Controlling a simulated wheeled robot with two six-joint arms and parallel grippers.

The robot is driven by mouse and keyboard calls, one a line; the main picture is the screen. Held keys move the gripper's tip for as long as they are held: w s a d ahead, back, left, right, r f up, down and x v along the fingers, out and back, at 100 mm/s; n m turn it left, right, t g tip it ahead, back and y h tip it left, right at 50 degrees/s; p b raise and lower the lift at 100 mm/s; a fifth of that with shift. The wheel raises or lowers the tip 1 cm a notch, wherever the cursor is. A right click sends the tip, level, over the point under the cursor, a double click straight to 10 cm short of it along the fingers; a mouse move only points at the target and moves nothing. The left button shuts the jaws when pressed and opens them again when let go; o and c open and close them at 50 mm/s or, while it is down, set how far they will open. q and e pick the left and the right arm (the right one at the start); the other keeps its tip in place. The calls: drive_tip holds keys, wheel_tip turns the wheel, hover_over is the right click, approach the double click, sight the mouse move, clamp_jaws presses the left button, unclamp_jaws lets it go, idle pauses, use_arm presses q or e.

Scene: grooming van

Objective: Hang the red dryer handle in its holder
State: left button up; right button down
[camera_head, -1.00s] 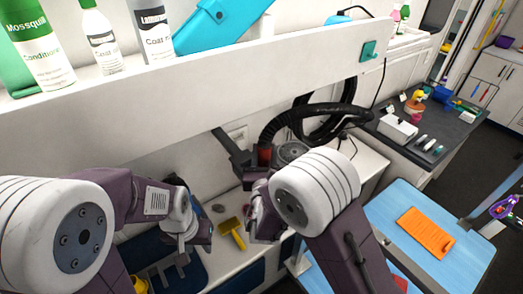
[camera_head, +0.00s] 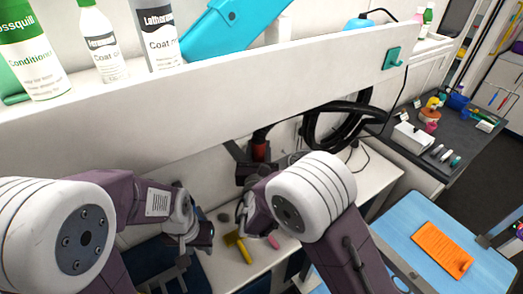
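The red dryer handle (camera_head: 260,150) shows as a small red piece under the white shelf's front edge, at the end of the black hose (camera_head: 325,113). A dark bracket (camera_head: 236,150) sits just left of it; I cannot tell whether this is the holder or whether they touch. My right gripper (camera_head: 246,205) is low and mostly hidden behind its own wrist, near the handle; its grip cannot be made out. My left gripper (camera_head: 195,236) hangs low at the left, pointing toward the counter, apart from the handle. Its finger gap is unclear.
The white shelf (camera_head: 200,98) crosses above the work area and carries bottles and a turquoise item (camera_head: 222,28). A yellow brush (camera_head: 240,247) and a pink item (camera_head: 273,241) lie on the counter. A blue table (camera_head: 410,215) holds an orange mat (camera_head: 442,249).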

drive_tip(key=shift+d+r, duration=0.1)
drive_tip(key=shift+s+d+r, duration=0.1)
drive_tip(key=shift+s, duration=0.1)
drive_tip(key=shift+w, duration=0.1)
drive_tip(key=shift+b, duration=0.3)
idle(0.3)
